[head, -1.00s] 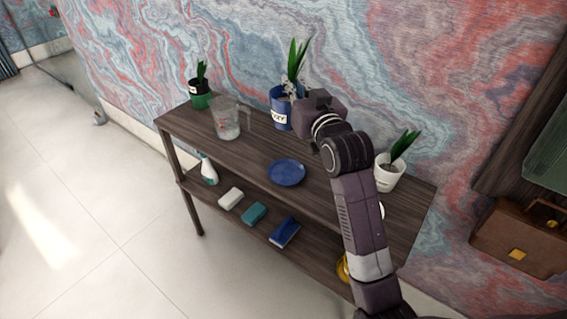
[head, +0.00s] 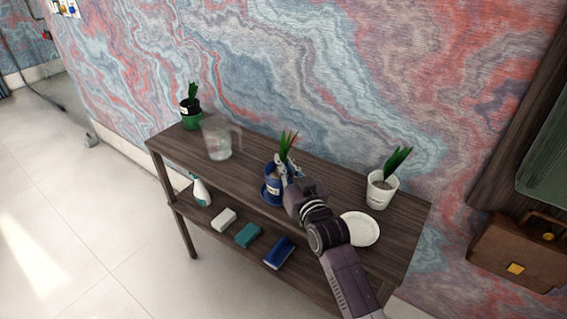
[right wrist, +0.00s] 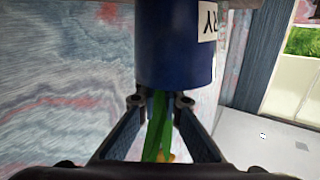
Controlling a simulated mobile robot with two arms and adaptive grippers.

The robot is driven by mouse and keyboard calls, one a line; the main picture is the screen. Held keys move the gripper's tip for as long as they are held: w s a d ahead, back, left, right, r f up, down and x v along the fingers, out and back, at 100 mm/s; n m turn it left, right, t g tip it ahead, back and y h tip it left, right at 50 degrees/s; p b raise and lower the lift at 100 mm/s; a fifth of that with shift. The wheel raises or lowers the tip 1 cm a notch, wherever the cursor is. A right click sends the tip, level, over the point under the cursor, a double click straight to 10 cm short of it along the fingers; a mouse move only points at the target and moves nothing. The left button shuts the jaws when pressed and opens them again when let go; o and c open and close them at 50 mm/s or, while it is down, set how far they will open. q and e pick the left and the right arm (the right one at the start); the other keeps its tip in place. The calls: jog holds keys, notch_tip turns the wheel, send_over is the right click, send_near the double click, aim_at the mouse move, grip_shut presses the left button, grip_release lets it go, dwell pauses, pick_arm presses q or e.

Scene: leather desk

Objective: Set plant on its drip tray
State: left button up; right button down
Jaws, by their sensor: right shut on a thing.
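The blue potted plant (head: 271,183) has green leaves, some with reddish tips, and a white label. It stands upright at the blue drip tray (head: 264,197), which shows only in part around the pot's base. I cannot tell if the pot touches the tray. My right gripper (head: 292,182) is shut on the plant from its right side. In the right wrist view the blue pot (right wrist: 175,45) appears upside down, its leaves between the fingers of the right gripper (right wrist: 160,101). My left gripper is not in view.
On the dark wooden table (head: 330,180) stand a green-potted plant (head: 190,117) and a glass jug (head: 219,142) to the left. A white-potted plant (head: 381,190) and a white saucer (head: 360,229) are to the right. The lower shelf holds a spray bottle (head: 201,191) and several sponge-like blocks.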

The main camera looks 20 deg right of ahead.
jog(key=shift+r, duration=0.1)
jog(key=c, duration=2.5)
grip_release()
jog(key=shift+f, duration=0.25)
jog(key=o, duration=0.4)
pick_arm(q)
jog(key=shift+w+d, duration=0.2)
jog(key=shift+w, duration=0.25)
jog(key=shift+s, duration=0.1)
pick_arm(e)
jog(key=shift+s+r, duration=0.1)
jog(key=shift+r, duration=0.05)
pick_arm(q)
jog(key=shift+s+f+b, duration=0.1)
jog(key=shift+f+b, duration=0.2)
pick_arm(e)
jog(key=s, duration=1.1)
jog(key=shift+s+d, duration=0.4)
